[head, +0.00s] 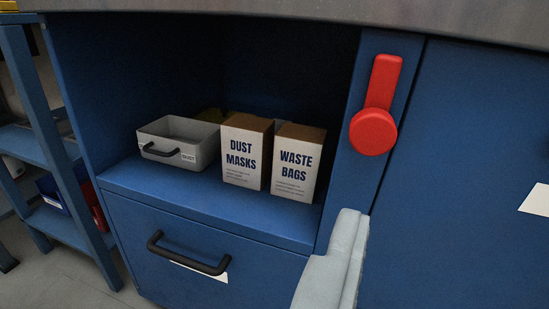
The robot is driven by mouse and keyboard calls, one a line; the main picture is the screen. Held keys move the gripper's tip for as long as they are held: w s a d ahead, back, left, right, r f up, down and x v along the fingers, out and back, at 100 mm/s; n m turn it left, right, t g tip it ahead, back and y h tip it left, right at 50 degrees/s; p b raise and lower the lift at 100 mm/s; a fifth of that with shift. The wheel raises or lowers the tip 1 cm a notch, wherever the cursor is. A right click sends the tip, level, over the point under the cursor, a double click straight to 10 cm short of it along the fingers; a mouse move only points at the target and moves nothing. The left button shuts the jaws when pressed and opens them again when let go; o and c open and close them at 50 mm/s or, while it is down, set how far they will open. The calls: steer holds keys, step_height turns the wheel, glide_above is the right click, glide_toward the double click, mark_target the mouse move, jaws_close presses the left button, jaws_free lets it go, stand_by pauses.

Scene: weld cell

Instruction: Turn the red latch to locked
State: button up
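The red latch (377,105) is on the narrow blue post between the open shelf bay and the blue door on the right. It has a round disc at its lower end and a flat arm pointing up, leaning slightly right in the picture. My gripper (352,213) shows as a pale grey shape rising from the bottom edge, below the latch and apart from it in the picture. Its fingers overlap in this view, so I cannot tell whether a gap lies between them. Nothing visible is held at its tip.
The blue door (460,180) fills the right side. On the shelf (215,208) stand a grey dust bin (178,132), a dust masks box (243,155) and a waste bags box (297,165). A drawer handle (188,256) sticks out below. A grey worktop edge (300,12) overhangs above.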

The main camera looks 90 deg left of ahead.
mark_target(373, 137)
steer(key=w+a+f, duration=0.1)
steer(key=a, duration=0.5)
steer(key=w+a+f+g, duration=0.1)
steer(key=a, duration=0.5)
steer(key=w+a+f+g, duration=0.1)
steer(key=a, duration=0.5)
steer(key=shift+y, duration=0.4)
jaws_close()
